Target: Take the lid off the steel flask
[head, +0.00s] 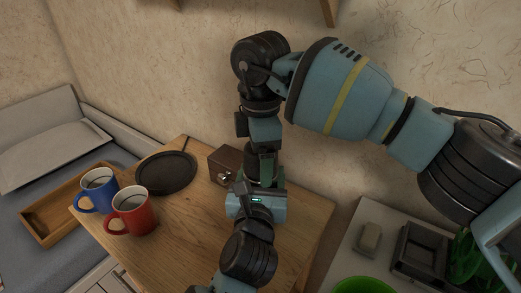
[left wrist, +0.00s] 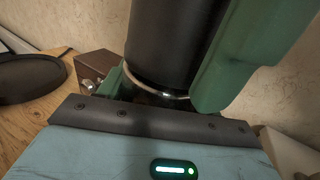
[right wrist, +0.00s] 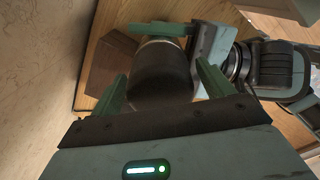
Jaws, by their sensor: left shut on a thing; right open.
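The flask shows as a dark cylinder with a bright steel ring, upright in the left wrist view (left wrist: 175,45) and seen from above in the right wrist view (right wrist: 160,80). I cannot tell exactly where its lid meets its body. My left gripper (head: 262,183) is shut on the flask, its green fingers on either side near the ring. My right gripper (right wrist: 160,88) is open above, its green fingers on both sides of the dark upper part, with small gaps visible. In the head view the flask is mostly hidden by my grippers.
A black round plate (head: 165,173), blue mug (head: 98,197) and red mug (head: 132,215) lie to the left. A green bowl (head: 365,285) and soap (head: 369,237) are on the right.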

